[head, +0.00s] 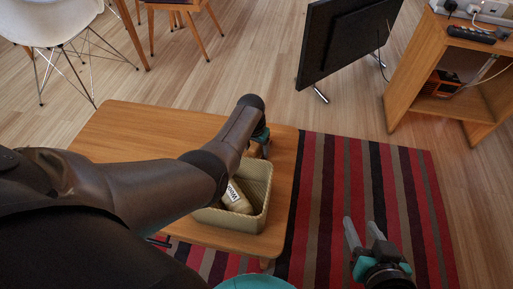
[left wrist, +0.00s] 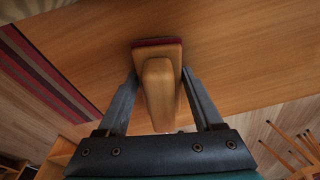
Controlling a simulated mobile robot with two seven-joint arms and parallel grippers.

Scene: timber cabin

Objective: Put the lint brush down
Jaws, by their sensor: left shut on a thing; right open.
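The lint brush (left wrist: 160,85) has a pale wooden body and handle with a dark red pad edge. In the left wrist view it sits between the two fingers of my left gripper (left wrist: 158,75), which is shut on it. In the head view the brush (head: 252,150) shows only as a small brown piece, mostly hidden by my left arm. It is over the wooden table (head: 130,128), near its right end and just behind the basket. I cannot tell if it touches the tabletop. My right gripper (head: 362,226) is open and empty above the striped rug.
A beige-green basket (head: 262,185) holding a white labelled bottle (head: 236,197) stands at the table's front right. The table's back left is bare. A red striped rug (head: 400,190), a black screen (head: 340,45) and a wooden cabinet (head: 408,70) lie to the right.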

